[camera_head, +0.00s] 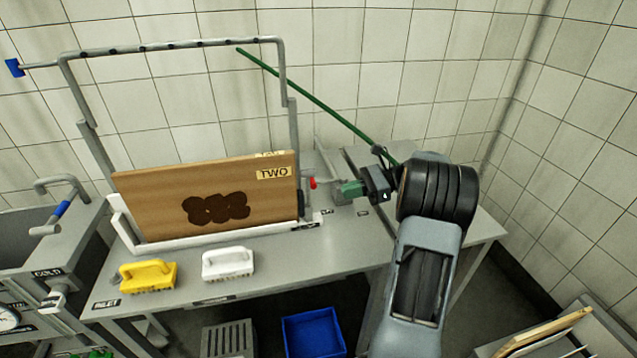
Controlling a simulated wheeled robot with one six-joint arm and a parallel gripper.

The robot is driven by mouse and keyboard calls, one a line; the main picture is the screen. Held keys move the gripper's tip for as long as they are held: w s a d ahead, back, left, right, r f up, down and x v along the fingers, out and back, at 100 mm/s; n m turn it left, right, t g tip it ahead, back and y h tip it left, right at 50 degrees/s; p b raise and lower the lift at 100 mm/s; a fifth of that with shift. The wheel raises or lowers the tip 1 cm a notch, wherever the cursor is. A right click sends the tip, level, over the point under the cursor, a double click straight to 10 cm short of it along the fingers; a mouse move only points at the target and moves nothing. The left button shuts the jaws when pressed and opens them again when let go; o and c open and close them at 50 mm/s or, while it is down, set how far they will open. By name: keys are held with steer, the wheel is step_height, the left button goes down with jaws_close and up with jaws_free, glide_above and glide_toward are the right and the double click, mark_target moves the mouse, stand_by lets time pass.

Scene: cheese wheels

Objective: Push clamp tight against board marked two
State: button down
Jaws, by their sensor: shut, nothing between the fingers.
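The wooden board marked TWO (150,200) stands upright, leaning slightly, in a white holder (190,240) on the grey table. It has a dark brown stain and a pale label at its upper right. A small red-tipped part (312,183), which looks like part of the clamp, is just right of the board's right edge. Whether the clamp touches the board cannot be told. My gripper (350,188) comes in from the right, with green at its tip. It is shut and empty, to the right of the red part. My gripper and arm hide part of the table behind.
A yellow brush (148,275) and a white brush (228,263) lie in front of the board. A metal frame (170,46) rises around it. A green pole (310,100) slants behind my arm. A blue bin (313,333) is below. A sink (35,235) is left.

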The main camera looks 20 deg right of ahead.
steer(key=d+m+t+y, duration=0.2)
steer(key=d, duration=0.4)
glide_toward(308, 196)
steer(key=w+a+r, duration=0.3)
steer(key=a, duration=0.3)
steer(key=shift+a+r, duration=0.1)
